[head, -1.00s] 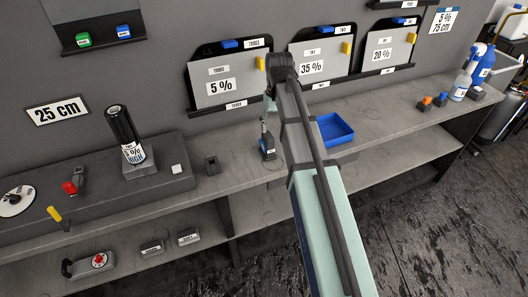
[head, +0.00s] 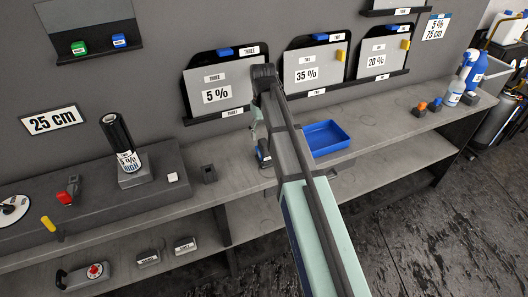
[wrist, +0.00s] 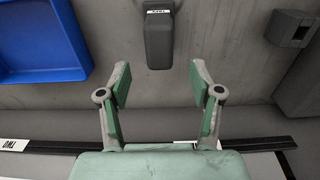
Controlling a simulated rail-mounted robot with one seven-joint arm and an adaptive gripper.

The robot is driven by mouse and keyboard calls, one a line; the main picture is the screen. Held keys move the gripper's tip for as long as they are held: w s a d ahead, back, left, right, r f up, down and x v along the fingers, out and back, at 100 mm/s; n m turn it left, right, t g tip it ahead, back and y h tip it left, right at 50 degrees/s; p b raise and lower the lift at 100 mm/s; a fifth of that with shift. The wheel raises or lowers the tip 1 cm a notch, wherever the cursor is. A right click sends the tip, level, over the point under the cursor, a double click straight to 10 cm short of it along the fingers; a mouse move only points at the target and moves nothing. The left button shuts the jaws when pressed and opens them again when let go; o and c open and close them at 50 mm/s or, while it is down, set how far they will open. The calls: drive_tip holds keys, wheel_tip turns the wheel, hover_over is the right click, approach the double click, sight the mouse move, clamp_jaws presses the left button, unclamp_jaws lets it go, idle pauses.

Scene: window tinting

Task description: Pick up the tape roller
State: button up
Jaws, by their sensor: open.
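A dark block-like item with a white label, apparently the tape roller (wrist: 159,40), stands on the grey bench at the top middle of the wrist view. Its label is upside down there and too small to read surely. My gripper (wrist: 160,84) is open and empty, its two green-padded fingers spread below the item, with a gap between.
A blue tray (head: 327,138) lies right of my arm; it also shows in the wrist view (wrist: 40,38). A small dark holder (head: 209,174) stands to the left. The wall racks with 5 %, 35 % and 20 % panels (head: 217,95) rise close behind.

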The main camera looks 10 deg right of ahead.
sight(264, 142)
wheel_tip(264, 142, down, 2)
drive_tip(key=shift+f, duration=0.15)
drive_tip(key=shift+s+f+p, duration=0.2)
drive_tip(key=shift+f+p, duration=0.35)
drive_tip(key=shift+f, duration=0.05)
drive_tip(key=shift+s+d+f+p, duration=0.1)
drive_tip(key=shift+f+p, duration=0.55)
drive_tip(key=shift+f, duration=1.45)
clamp_jaws()
